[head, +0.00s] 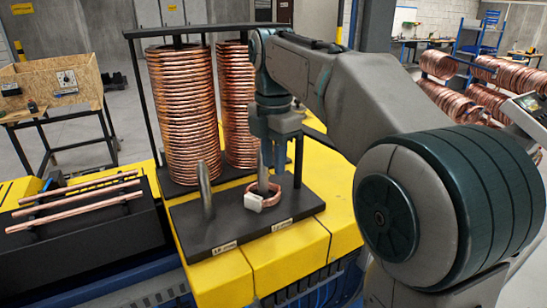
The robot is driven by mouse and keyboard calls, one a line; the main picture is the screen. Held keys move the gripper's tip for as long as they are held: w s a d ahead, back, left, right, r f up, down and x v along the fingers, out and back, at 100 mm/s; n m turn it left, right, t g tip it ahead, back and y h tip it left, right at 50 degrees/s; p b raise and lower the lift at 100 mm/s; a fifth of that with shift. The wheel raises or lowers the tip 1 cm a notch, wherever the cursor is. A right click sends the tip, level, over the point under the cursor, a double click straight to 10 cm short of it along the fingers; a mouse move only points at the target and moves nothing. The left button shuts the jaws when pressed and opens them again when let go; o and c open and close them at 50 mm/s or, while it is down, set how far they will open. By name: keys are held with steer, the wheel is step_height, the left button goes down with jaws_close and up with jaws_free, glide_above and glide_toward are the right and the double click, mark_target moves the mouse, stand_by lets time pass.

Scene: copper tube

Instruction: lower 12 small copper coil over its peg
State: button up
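A small copper coil (277,189) is low around the right-hand peg (263,174) on a black base plate (236,227). A pale block or tag (253,202) shows at the coil's front left. Whether the coil rests fully on the plate is hard to tell. My gripper (272,158) points down just above the coil, close beside the peg top. Its fingertips are small and partly merged with the peg, so their opening and any contact with the coil are unclear. A second, bare grey peg (205,190) stands to the left on the same plate.
Two tall stacks of copper coils, left (182,115) and right (238,105), stand behind the plate within a black frame (142,95). Copper tubes (80,203) lie on a black block at left. The plate sits on a yellow bench top (225,282). A wooden box (55,85) stands farther back.

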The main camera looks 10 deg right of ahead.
step_height(320, 180, up, 14)
steer(key=p, duration=0.2)
stand_by(0.5)
steer(key=shift+f, duration=0.15)
stand_by(0.4)
steer(key=s+d+f+m+t, duration=0.1)
steer(key=s+d+f+m, duration=0.1)
steer(key=s+f+m, duration=0.4)
steer(key=s+d+f+m+t+b, duration=0.1)
steer(key=s+d+f+m, duration=0.2)
steer(key=s+f+m, duration=0.3)
steer(key=s+d+f+m+t, duration=0.1)
steer(key=s+d+f+m, duration=0.2)
steer(key=f+m, duration=0.9)
steer(key=s+f, duration=0.3)
steer(key=f, duration=0.2)
steer(key=shift+s+f+t+b, duration=0.15)
steer(key=shift+s+t+b, duration=0.2)
steer(key=shift+t+b, duration=0.05)
